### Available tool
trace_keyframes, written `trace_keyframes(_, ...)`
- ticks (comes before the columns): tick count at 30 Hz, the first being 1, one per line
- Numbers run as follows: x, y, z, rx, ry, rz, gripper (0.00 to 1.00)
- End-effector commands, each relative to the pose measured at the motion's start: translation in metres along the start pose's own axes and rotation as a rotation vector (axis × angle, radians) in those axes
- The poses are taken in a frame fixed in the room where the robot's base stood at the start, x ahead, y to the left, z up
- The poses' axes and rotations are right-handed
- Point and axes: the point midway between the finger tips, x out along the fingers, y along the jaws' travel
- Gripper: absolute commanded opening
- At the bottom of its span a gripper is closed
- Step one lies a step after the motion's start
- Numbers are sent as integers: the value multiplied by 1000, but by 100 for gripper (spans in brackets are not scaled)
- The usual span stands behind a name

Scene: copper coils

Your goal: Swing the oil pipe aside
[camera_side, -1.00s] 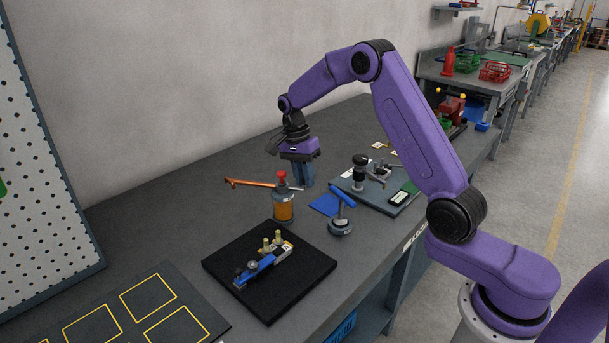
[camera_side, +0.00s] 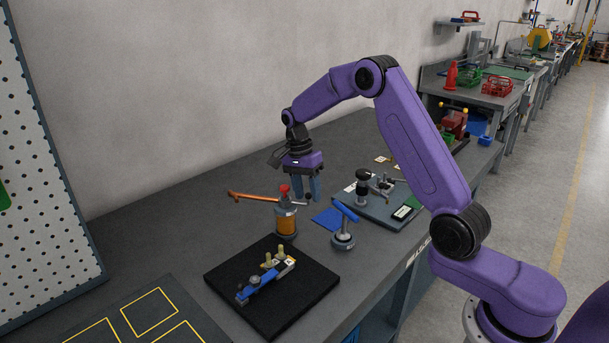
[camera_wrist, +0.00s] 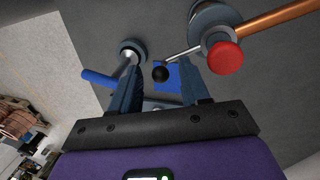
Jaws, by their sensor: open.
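The copper oil pipe (camera_side: 252,197) sticks out leftward from the top of an amber oiler (camera_side: 286,220) with a red knob (camera_side: 284,188). In the wrist view the pipe (camera_wrist: 275,20) runs to the upper right from beside the red knob (camera_wrist: 226,57). A thin rod with a black ball (camera_wrist: 160,74) extends from the oiler on the opposite side. My gripper (camera_side: 308,198) is open, pointing down just right of the oiler. In the wrist view the ball appears between my fingers (camera_wrist: 162,88); I cannot tell its depth relative to the fingertips.
A blue-handled post (camera_side: 343,228) stands right of the oiler, by a blue sheet (camera_side: 328,219). A black mat (camera_side: 235,277) with a small blue assembly (camera_side: 265,280) lies in front. A grey fixture plate (camera_side: 388,214) is to the right. The bench behind the pipe is clear.

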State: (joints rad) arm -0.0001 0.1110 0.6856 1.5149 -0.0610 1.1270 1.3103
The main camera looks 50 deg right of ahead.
Motion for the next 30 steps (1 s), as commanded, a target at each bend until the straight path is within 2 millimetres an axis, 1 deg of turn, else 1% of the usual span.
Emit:
trace_keyframes(5,-22,-1,0,0,2,-6,46)
trace_keyframes(15,-92,-1,0,0,1,-6,46)
trace_keyframes(19,-116,-1,0,0,1,-6,46)
trace_keyframes(25,-146,0,0,1,1,-5,46)
trace_keyframes(30,-162,-1,0,1,0,-2,46)
